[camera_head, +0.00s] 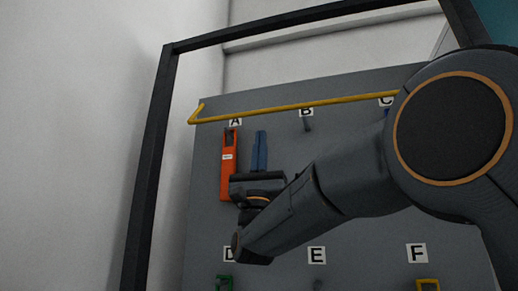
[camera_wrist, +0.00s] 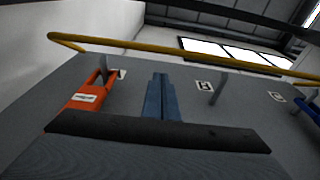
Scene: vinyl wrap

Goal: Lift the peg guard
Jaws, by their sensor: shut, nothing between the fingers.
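The peg guard is a yellow bar (camera_head: 290,108) that runs across the top of the grey pegboard, above the labels A, B and C. Its left end bends at the board's upper left corner. In the wrist view the bar (camera_wrist: 150,49) crosses the upper part of the picture. My gripper (camera_head: 260,134) has blue fingers that are shut together with nothing between them. They point up below the bar, between the columns of A and B. In the wrist view the fingertips (camera_wrist: 160,76) appear below the bar and apart from it. My arm hides the bar's right end in the head view.
An orange tool (camera_head: 228,170) hangs at A, just left of my gripper. The peg at B (camera_head: 307,124) is bare. A blue item (camera_wrist: 312,112) is at C. Green (camera_head: 222,283) and yellow (camera_head: 428,284) items hang at D and F. A black frame (camera_head: 150,170) surrounds the board.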

